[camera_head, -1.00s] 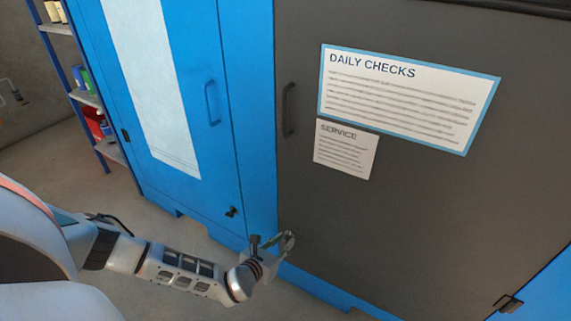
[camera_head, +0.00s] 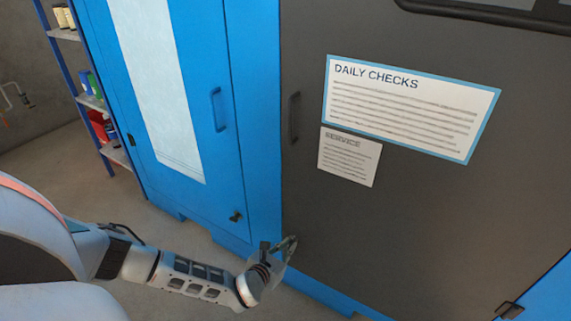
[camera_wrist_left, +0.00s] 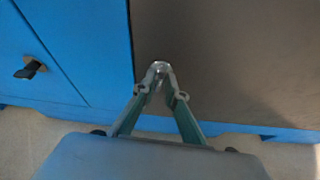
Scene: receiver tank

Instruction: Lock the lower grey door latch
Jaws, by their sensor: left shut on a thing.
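The grey door (camera_head: 430,230) fills the right of the head view, with its lower left edge beside the blue frame. My left gripper (camera_head: 291,241) is at this lower left edge. In the left wrist view its fingertips (camera_wrist_left: 158,70) come together at the seam between blue frame and grey door. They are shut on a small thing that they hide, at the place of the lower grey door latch. The latch itself cannot be made out, nor which way it is turned. My right gripper is not in view.
The blue door (camera_head: 180,90) beside it has a handle (camera_head: 218,110) and a small dark latch (camera_head: 237,215), left of my gripper. A grey door handle (camera_head: 293,117) is above. Shelves (camera_head: 95,100) stand at far left. The floor in front is clear.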

